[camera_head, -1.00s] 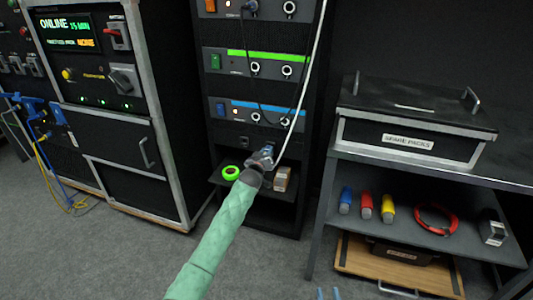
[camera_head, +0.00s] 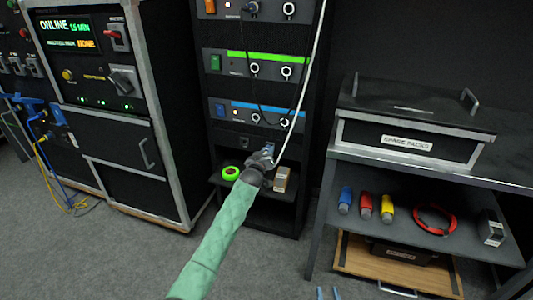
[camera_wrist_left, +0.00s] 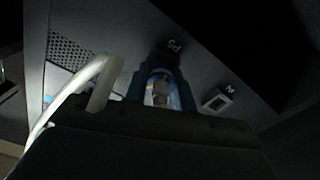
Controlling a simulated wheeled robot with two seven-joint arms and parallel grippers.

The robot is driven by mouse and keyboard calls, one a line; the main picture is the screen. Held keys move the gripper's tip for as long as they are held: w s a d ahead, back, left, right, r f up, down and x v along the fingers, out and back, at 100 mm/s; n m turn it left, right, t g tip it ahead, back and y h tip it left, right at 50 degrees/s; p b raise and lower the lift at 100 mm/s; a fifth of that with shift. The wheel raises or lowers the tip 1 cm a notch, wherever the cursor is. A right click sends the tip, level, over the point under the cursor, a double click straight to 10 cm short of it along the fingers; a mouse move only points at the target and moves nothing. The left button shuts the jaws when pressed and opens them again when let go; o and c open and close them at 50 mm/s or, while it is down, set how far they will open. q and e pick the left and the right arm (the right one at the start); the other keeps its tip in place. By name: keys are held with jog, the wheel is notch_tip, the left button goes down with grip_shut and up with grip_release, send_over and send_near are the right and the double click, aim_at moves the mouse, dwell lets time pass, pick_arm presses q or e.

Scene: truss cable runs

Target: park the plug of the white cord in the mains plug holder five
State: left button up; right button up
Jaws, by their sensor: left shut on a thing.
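My left gripper (camera_head: 267,150) is at the front of the rack's lower grey panel (camera_head: 240,141), just below the blue-striped unit. It is shut on the plug of the white cord; the plug is mostly hidden by the gripper in the head view. In the left wrist view the gripper's blue fingers (camera_wrist_left: 160,88) sit either side of a pale plug body at the panel, by a small dark label. The white cord (camera_head: 303,85) hangs down from above to the gripper. Whether the plug is seated I cannot tell. My right gripper's fingertips (camera_head: 328,293) show apart at the bottom edge.
A rack shelf (camera_head: 282,195) below holds green tape (camera_head: 230,173) and a small box (camera_head: 281,179). A black cable (camera_head: 250,85) hangs in front of the units. A bench (camera_head: 480,175) stands right.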

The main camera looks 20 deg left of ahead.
pick_arm(q)
jog(key=shift+p, duration=0.3)
dwell(0.5)
jog(key=o, duration=1.1)
jog(key=shift+s+r+p, duration=0.1)
jog(key=shift+s+p, duration=0.9)
jog(key=shift+s, duration=0.25)
jog(key=shift+s+a+p, duration=0.1)
jog(key=shift+s+p, duration=0.65)
jog(key=shift+s, duration=0.45)
